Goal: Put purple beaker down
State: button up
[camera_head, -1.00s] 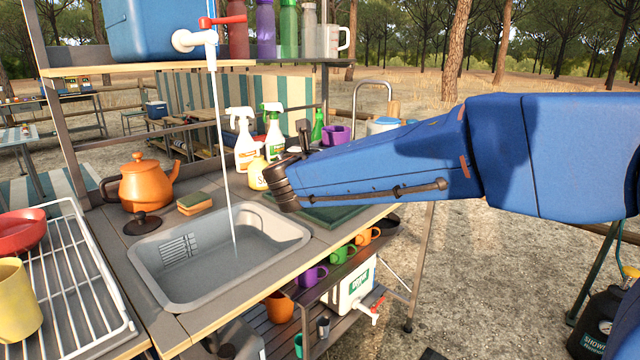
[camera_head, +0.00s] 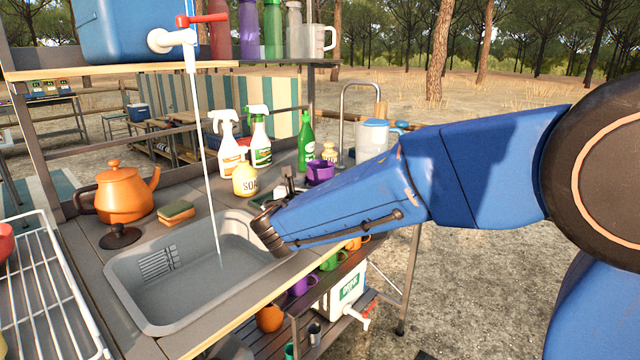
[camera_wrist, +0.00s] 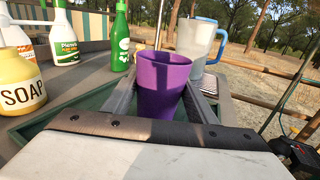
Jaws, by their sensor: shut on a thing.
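The purple beaker (camera_wrist: 160,84) is upright between the two fingers of my gripper (camera_wrist: 160,100) in the wrist view, and the gripper is shut on it. In the head view the beaker (camera_head: 320,171) shows just beyond my arm's end, over the right part of the counter; my gripper (camera_head: 290,190) is mostly hidden behind the arm there. Below the beaker in the wrist view is a green tray or mat (camera_wrist: 96,100). I cannot tell whether the beaker's base touches it.
A yellow soap bottle (camera_head: 245,180), white spray bottles (camera_head: 260,140), a green bottle (camera_head: 305,143) and a clear jug (camera_head: 372,140) stand around the beaker. The sink (camera_head: 200,270), with water running from a tap (camera_head: 180,38), lies left.

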jog(key=shift+f, duration=0.35)
jog(key=shift+f, duration=0.15)
jog(key=o, duration=1.1)
jog(key=shift+c, duration=0.2)
jog(key=shift+s+a, duration=0.1)
jog(key=shift+s, duration=0.25)
jog(key=v, duration=1.1)
jog(key=shift+s, duration=0.15)
